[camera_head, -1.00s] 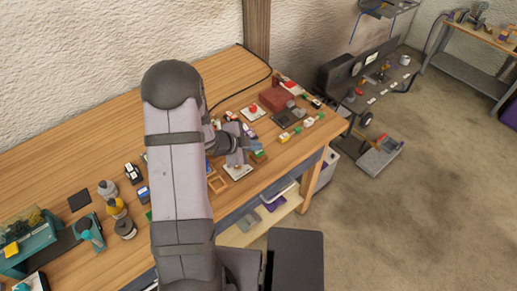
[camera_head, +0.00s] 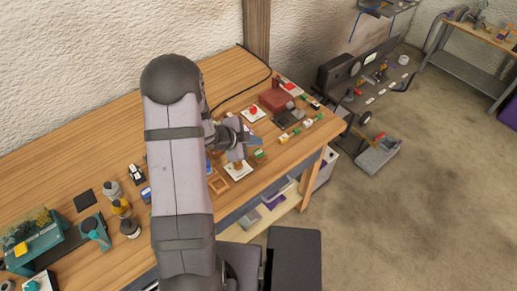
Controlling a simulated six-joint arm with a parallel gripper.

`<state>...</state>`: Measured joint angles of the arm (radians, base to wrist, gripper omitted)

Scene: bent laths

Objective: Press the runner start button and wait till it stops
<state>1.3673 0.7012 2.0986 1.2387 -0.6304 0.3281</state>
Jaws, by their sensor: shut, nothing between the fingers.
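My gripper (camera_head: 240,153) is small in the picture, at the right part of the wooden bench, low over a white plate (camera_head: 240,174). It is shut with nothing held. A small brownish knob on that plate shows just under the fingers; I cannot tell whether they touch it. Another white plate with a red button (camera_head: 253,111) lies behind, further back on the bench. No label is readable, so I cannot tell which is the runner start button. My arm hides part of the bench.
A dark red box (camera_head: 273,99), a dark grey block (camera_head: 285,119) and several small green and white pieces lie to the right. Bottles (camera_head: 121,208) and a teal box (camera_head: 33,250) stand at the left. The back left of the bench (camera_head: 110,120) is clear.

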